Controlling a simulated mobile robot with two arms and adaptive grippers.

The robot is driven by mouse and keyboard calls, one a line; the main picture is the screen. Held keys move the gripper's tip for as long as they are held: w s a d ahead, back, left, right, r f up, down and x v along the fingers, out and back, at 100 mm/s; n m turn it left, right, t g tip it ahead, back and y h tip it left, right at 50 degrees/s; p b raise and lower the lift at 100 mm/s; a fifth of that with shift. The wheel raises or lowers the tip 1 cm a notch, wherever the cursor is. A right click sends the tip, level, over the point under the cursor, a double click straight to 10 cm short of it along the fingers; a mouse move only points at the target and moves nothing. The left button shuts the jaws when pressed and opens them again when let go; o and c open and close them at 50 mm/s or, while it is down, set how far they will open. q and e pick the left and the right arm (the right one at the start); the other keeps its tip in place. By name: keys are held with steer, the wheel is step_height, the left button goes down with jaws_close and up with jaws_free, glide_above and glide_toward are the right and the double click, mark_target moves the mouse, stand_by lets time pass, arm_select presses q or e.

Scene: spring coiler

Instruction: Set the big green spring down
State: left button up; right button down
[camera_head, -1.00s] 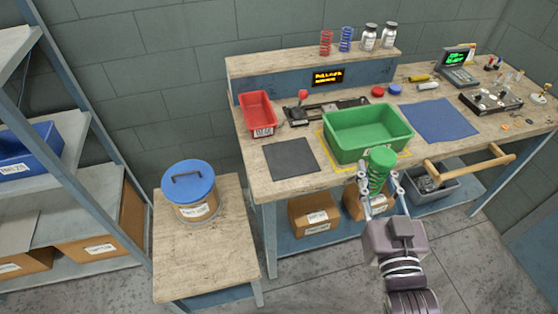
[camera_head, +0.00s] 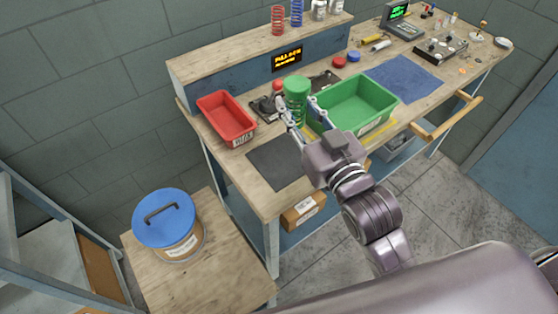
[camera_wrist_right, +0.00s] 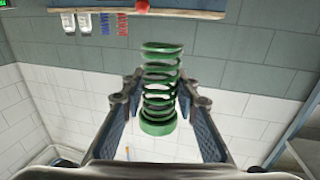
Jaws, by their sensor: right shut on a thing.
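The big green spring (camera_head: 296,90) is upright in my right gripper (camera_head: 298,112), its solid green end cap on top. In the head view it appears between the red bin and the green bin, in front of the lever device. In the right wrist view the spring's coils (camera_wrist_right: 160,92) sit between the two fingers of my right gripper (camera_wrist_right: 160,100). I cannot tell whether the spring's lower end touches the bench, as the gripper hides it. My left gripper is out of view.
The green bin (camera_head: 365,100) stands right of the spring and the red bin (camera_head: 226,118) left. A dark mat (camera_head: 272,165) lies bare at the bench front. A blue mat (camera_head: 405,80) is clear at the right. Small red (camera_head: 278,20) and blue (camera_head: 297,12) springs stand on the shelf.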

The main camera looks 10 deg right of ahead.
steer(key=w+a+n+y+b, duration=0.1)
steer(key=w+a+y+b, duration=0.1)
steer(key=w+a, duration=0.1)
steer(key=n+g+y+b, duration=0.1)
steer(key=y+b, duration=0.1)
glide_above(272, 165)
step_height(272, 165, down, 12)
steer(key=f, duration=0.1)
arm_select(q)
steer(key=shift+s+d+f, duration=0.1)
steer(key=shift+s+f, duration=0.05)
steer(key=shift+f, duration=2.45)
arm_select(e)
steer(key=shift+f, duration=2.45)
arm_select(q)
steer(key=shift+b, duration=0.3)
arm_select(e)
steer(key=shift+f, duration=0.1)
steer(key=c, duration=1.5)
jaws_free()
steer(key=shift+f, duration=0.1)
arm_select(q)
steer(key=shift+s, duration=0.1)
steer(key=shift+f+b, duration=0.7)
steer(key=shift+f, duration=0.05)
arm_select(e)
steer(key=v, duration=1.2)
steer(key=shift+s+a+r, duration=0.1)
steer(key=shift+r, duration=0.25)
